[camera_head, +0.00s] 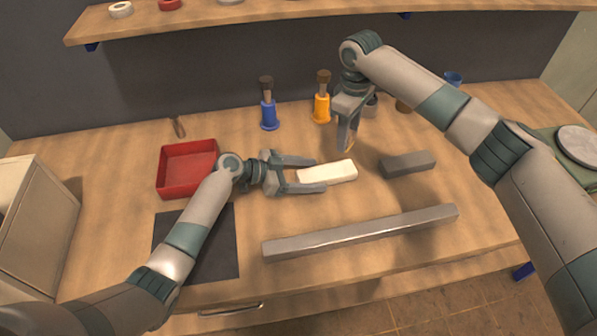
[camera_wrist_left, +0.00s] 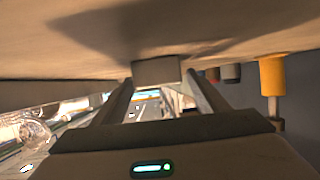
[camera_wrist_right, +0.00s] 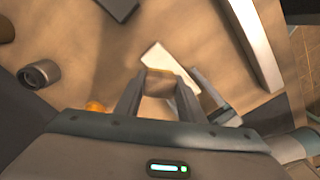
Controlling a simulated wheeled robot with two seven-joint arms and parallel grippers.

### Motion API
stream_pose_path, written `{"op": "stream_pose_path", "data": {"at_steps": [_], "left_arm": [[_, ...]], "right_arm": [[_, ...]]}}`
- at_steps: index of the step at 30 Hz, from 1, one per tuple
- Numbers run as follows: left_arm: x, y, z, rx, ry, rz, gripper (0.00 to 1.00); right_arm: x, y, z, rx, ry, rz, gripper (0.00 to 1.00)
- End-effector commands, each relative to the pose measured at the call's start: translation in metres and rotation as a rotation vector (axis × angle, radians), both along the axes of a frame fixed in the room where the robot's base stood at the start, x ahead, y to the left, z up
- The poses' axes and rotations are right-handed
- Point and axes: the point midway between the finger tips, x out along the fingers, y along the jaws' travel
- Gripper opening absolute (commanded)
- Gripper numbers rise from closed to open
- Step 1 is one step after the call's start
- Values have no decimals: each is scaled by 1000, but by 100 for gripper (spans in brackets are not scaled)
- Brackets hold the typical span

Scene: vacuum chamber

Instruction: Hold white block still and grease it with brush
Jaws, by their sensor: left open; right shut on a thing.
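The white block (camera_head: 327,173) lies flat on the table, near its middle. My left gripper (camera_head: 319,174) is open, its fingers on either side of the block's left part. In the left wrist view the block's end (camera_wrist_left: 156,71) shows in shadow between the fingertips; I cannot tell whether they touch it. My right gripper (camera_head: 347,148) points down just behind and above the block, shut on what looks like the brush, mostly hidden by the fingers. In the right wrist view the brush's brownish end (camera_wrist_right: 160,83) sits between the fingers and overlaps the block (camera_wrist_right: 168,62).
A blue holder (camera_head: 269,116) and an orange holder (camera_head: 321,108) with brushes stand behind. A dark open cup (camera_wrist_right: 40,73) shows in the right wrist view. A grey block (camera_head: 407,164) lies right, a long grey bar (camera_head: 360,232) in front, a red tray (camera_head: 187,190) left.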

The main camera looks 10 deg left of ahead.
Motion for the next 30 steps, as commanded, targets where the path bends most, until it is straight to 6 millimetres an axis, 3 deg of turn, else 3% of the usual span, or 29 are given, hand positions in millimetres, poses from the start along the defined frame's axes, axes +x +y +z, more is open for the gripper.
{"op": "stream_pose_path", "data": {"at_steps": [6,16,17,21,24,30], "left_arm": [[5,-13,-6,1,-1,1,67],[6,-14,-7,1,-1,1,67],[6,-14,-7,1,-1,1,65],[6,-14,-7,1,-1,1,31],[6,-14,-7,1,-1,1,13],[6,-14,-6,1,-1,1,13]], "right_arm": [[0,0,0,0,0,0,17],[0,0,0,0,0,0,17],[0,0,0,0,0,0,17],[0,0,0,0,0,0,17],[0,0,0,0,0,0,17],[0,0,0,0,0,0,17]]}}
